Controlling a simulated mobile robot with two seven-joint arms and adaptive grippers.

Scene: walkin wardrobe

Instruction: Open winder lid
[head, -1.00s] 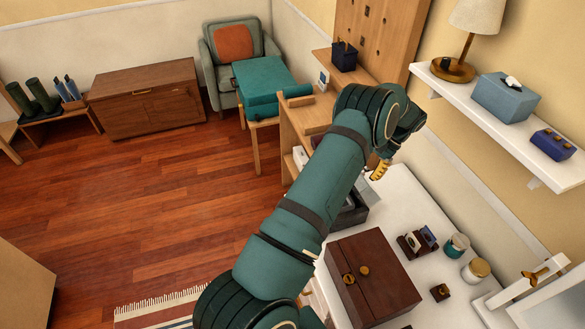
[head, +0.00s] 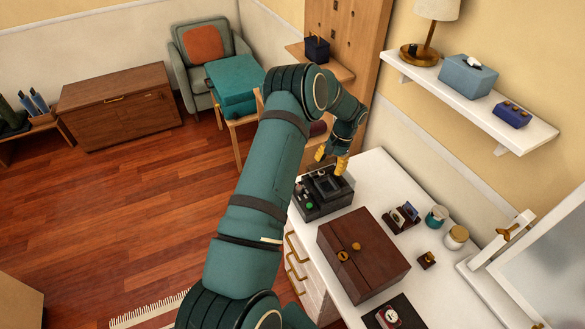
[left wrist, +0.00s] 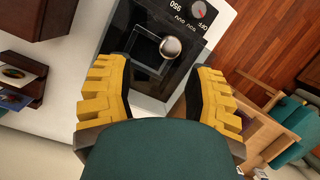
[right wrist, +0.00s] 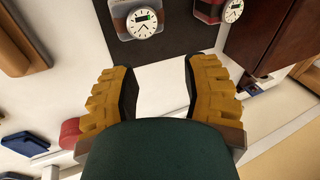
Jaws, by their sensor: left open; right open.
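The winder (head: 314,203) is a black box on the white counter, at the counter's far end beyond the brown wooden box. Its lid (left wrist: 144,47) looks shut, with a square dark window and a round silver knob (left wrist: 171,47) at one edge. A dial with a red mark (left wrist: 198,9) sits on its front strip. My left gripper (head: 332,160) is open and empty just above the winder; in the left wrist view its fingers straddle the knob side, apart from it. My right gripper (right wrist: 158,76) is open and empty above the counter, outside the head view.
The brown wooden box (head: 363,255) stands nearer on the counter (head: 377,180). Jars (head: 456,237), a small card holder (head: 401,217) and a mirror (head: 545,270) line the wall side. A dark mat with watches (right wrist: 175,58) lies below my right gripper.

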